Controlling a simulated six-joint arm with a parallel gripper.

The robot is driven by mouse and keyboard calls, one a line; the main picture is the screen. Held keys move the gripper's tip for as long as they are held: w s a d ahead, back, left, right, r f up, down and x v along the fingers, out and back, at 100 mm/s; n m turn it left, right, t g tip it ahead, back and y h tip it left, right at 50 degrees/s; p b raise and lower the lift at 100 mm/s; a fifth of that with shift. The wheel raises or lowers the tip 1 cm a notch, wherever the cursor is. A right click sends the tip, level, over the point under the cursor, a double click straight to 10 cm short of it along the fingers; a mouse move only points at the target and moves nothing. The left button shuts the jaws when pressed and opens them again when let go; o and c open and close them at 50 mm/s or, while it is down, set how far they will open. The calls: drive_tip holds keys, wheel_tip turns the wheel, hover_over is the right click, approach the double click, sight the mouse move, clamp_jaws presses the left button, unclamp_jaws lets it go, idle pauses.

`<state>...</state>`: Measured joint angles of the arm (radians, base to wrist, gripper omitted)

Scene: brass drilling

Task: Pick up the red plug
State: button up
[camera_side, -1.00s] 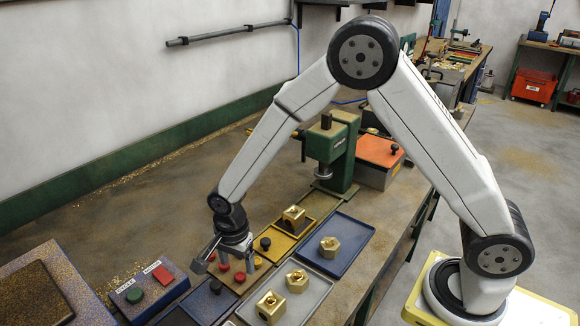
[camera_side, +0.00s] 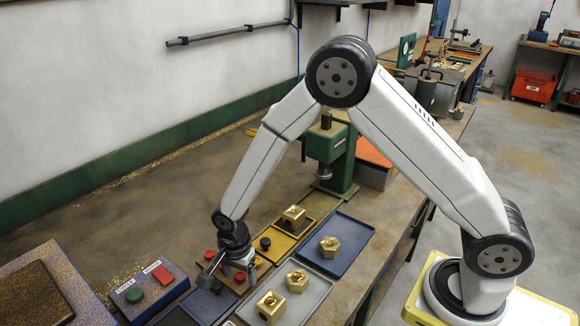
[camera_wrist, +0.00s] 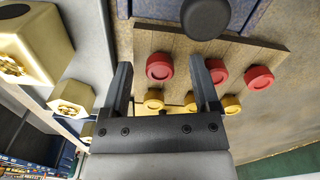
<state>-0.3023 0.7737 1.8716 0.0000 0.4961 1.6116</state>
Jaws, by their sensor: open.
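My gripper (camera_wrist: 160,62) is open, its two dark fingers pointing over the brown wooden board (camera_wrist: 235,42) of plugs. In the wrist view one red plug (camera_wrist: 160,68) appears between the fingers. A second red plug (camera_wrist: 216,72) is just right of the right finger and partly covered by it. A third red plug (camera_wrist: 259,78) stands farther right. In the side view my gripper (camera_side: 234,268) is low over the board, with one red plug (camera_side: 210,255) behind it and another (camera_side: 240,277) at its front. The third is hidden there.
Yellow plugs (camera_wrist: 153,99) stand near the red ones. A black plug (camera_side: 216,287) is on the dark tray beside the board. Brass nuts (camera_side: 297,281) lie on a grey tray (camera_side: 322,293) to the right. A green press (camera_side: 330,152) stands behind; a button box (camera_side: 150,289) is left.

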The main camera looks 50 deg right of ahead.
drive_tip(key=c, duration=1)
drive_tip(key=shift+c, duration=0.2)
drive_tip(key=shift+r, duration=0.15)
drive_tip(key=shift+r, duration=0.75)
drive_tip(key=s+d+r, duration=0.3)
drive_tip(key=s+r, duration=0.8)
drive_tip(key=s, duration=0.2)
drive_tip(key=shift+s+d+r, duration=0.15)
drive_tip(key=shift+s, duration=0.15)
drive_tip(key=shift+r, duration=0.45)
drive_tip(key=shift+r, duration=0.35)
